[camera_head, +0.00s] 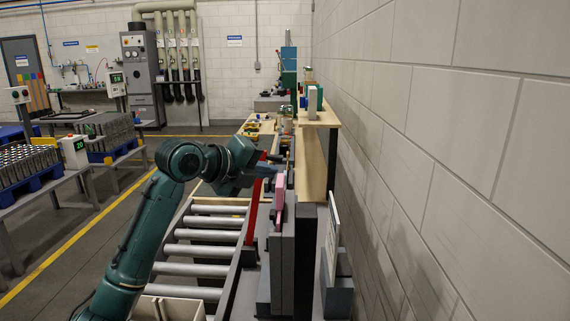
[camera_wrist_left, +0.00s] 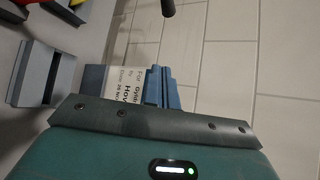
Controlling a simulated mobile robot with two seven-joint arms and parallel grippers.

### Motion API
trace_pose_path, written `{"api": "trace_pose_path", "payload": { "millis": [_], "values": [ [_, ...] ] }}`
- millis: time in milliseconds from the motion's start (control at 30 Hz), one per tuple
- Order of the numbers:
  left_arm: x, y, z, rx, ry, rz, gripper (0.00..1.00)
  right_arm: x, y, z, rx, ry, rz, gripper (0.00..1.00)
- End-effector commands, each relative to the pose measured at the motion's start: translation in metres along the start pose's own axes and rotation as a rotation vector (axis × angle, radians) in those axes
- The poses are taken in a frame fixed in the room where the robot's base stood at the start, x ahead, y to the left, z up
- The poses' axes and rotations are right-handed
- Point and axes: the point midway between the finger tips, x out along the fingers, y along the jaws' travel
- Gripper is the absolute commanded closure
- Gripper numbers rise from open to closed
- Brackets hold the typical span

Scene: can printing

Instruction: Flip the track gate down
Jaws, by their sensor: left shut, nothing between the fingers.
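A long red bar (camera_head: 254,205), which looks like the track gate, stands tilted up beside the right edge of the roller track (camera_head: 205,235). My left gripper (camera_head: 268,170) is near the bar's upper end, close to a pink piece (camera_head: 280,200) on a grey upright housing. Its bluish fingers are shut with nothing between them. Whether they touch the bar cannot be told. In the left wrist view the shut fingers (camera_wrist_left: 160,88) point at the block wall, beside a white printed label (camera_wrist_left: 124,88). My right gripper is not in view.
A block wall (camera_head: 450,130) runs close along the right. A wooden shelf (camera_head: 313,165) and a white panel (camera_head: 332,238) stand between it and the track. Loose tools (camera_head: 254,127) lie on the far bench. Tables with cans in blue trays (camera_head: 28,182) stand left, across open floor.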

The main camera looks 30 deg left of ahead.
Motion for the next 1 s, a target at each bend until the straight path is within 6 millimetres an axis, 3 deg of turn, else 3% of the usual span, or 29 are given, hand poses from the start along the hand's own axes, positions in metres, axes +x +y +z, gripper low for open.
{"api": "trace_pose_path", "payload": {
  "millis": [267,600,800,1000],
  "values": [
    [0.029,-0.002,0.000,-0.006,0.004,-0.001,1.00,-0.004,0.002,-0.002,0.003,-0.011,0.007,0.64],
    [0.101,-0.003,-0.001,-0.005,0.004,-0.001,1.00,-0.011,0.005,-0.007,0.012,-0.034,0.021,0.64],
    [0.090,-0.002,0.028,-0.002,0.000,0.000,1.00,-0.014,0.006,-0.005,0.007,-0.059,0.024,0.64],
    [0.087,0.000,0.037,0.000,0.001,0.000,1.00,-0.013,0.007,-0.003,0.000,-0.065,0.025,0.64]
  ]
}}
